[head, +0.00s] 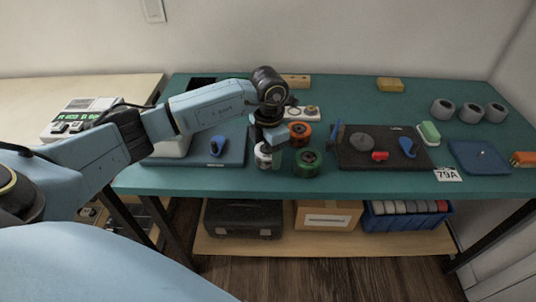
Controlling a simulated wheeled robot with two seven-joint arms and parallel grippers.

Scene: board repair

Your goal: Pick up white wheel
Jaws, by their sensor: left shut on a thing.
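The white wheel (263,158) is at the front of the green table, left of the green wheel. My left arm reaches in from the left, and its gripper (268,146) points down over the white wheel, shut on it. The fingers and arm hide part of the wheel. I cannot tell whether the wheel still touches the table. My right gripper is not in view.
A green wheel (307,163) and an orange wheel (299,133) stand close on the right. A black mat (352,157) with tools lies further right. Several grey wheels (443,108) stand at the far right. The table (350,100) is clear at the back middle.

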